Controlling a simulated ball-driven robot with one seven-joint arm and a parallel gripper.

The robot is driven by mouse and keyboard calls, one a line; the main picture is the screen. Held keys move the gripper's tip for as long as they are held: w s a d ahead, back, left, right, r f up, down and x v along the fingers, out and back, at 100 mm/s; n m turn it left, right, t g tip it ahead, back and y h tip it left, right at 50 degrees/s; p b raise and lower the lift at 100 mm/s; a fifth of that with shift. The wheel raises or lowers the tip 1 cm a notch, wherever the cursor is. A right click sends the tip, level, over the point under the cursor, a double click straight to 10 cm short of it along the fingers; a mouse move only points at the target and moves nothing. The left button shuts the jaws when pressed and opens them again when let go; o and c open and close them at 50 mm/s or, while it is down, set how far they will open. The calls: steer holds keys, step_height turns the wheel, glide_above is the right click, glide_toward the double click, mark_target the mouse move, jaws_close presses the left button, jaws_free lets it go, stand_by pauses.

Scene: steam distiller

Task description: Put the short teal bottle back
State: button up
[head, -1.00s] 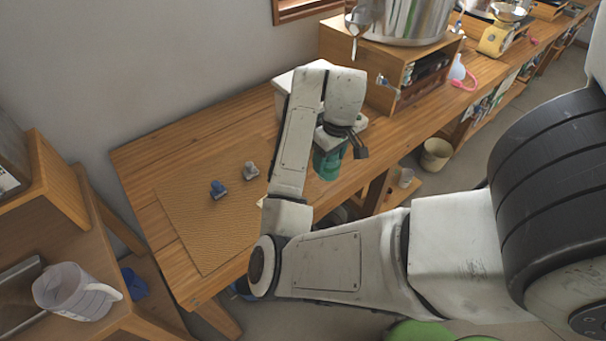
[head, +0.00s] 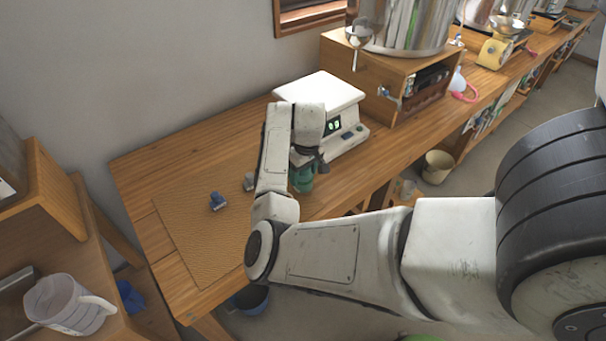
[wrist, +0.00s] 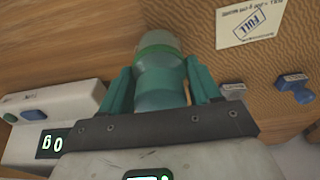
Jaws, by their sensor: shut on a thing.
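The short teal bottle (head: 303,179) is held in my gripper (head: 307,163), in front of the white scale. The wrist view shows the bottle (wrist: 160,82) between the two teal fingers of my gripper (wrist: 161,78), with its paler green end pointing away from the palm. It is over the wooden table near the edge of the woven mat (head: 195,225). I cannot tell whether the bottle touches the table. My arm hides part of the mat and table behind it.
A white scale (head: 322,95) with a lit display stands just behind the gripper. A blue stamp (head: 218,202) and a grey stamp (head: 250,181) stand on the mat. A wooden box (head: 385,65) bears a steel pot.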

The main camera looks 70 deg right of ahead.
steer(key=shift+f, duration=0.6)
steer(key=shift+f, duration=0.15)
steer(key=o, duration=1.2)
